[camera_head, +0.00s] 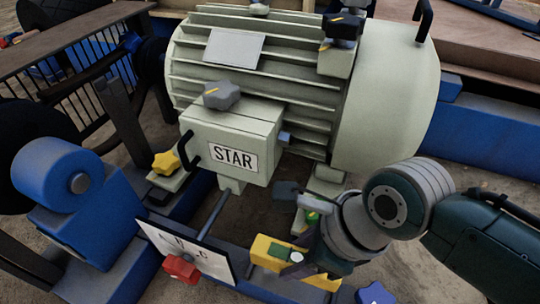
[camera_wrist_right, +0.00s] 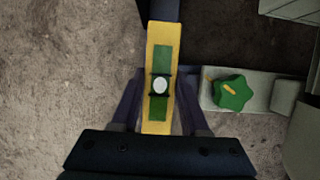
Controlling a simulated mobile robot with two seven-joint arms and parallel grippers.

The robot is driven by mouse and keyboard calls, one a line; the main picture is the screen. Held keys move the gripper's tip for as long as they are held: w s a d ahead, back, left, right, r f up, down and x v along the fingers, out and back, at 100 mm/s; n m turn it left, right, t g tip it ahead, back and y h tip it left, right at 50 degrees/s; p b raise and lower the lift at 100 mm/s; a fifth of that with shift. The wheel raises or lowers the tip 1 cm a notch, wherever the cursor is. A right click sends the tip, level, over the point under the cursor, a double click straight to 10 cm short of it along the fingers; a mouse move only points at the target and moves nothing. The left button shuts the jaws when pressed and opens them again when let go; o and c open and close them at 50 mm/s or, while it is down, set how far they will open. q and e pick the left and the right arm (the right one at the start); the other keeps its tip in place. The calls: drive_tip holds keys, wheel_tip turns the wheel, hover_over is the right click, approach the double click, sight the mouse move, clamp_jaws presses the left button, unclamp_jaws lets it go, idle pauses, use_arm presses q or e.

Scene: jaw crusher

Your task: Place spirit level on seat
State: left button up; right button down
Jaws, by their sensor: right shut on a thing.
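The yellow spirit level (camera_head: 267,250) is a short bar with a green vial section on top, in front of the motor at the lower middle of the head view. My right gripper (camera_head: 298,257) is shut on it near its middle, and the fingers hide part of its side. In the right wrist view, the level (camera_wrist_right: 160,45) lies lengthwise between the two fingers of the gripper (camera_wrist_right: 158,102), with its pale bubble window in the centre. I cannot tell which surface is the seat, or whether the level touches anything below. My left gripper is not in view.
The pale motor (camera_head: 255,60) stands behind, with a STAR box (camera_head: 230,145). A green knob (camera_wrist_right: 232,92) on a grey foot is close right of the level. A white plate (camera_head: 185,250) with a red knob (camera_head: 181,268) stands left. Bare ground shows left of the level.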

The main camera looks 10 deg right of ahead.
sight(292, 282)
wheel_tip(292, 282, down, 8)
drive_tip(key=b, duration=0.6)
drive_tip(key=shift+w+r, duration=0.1)
drive_tip(key=shift+r, duration=0.2)
drive_tip(key=c, duration=0.9)
unclamp_jaws()
drive_tip(key=o, duration=0.5)
